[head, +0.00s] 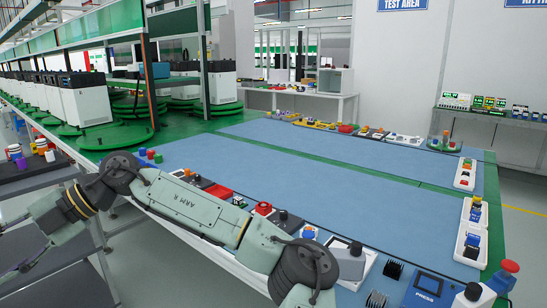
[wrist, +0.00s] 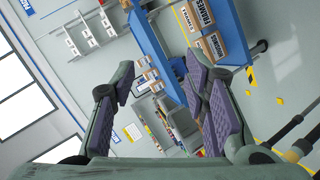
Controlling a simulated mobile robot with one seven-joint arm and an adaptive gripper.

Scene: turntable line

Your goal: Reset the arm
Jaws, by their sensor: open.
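My arm crosses the lower left of the head view, in front of the near edge of the workbench. Its end runs out of the bottom of that view, so the gripper does not show there. In the wrist view my gripper (wrist: 163,100) is open, with its two purple-padded fingers spread wide apart. Nothing is between the fingers. The wrist camera looks out into the room at a steep tilt, away from the bench.
The bench has a blue mat (head: 290,165), mostly bare, with small parts along its edges. A red push button (head: 510,267) stands at the near right corner. White machines (head: 85,98) stand on green turntables at left. Boxes (wrist: 197,14) on a blue shelf show beyond my gripper.

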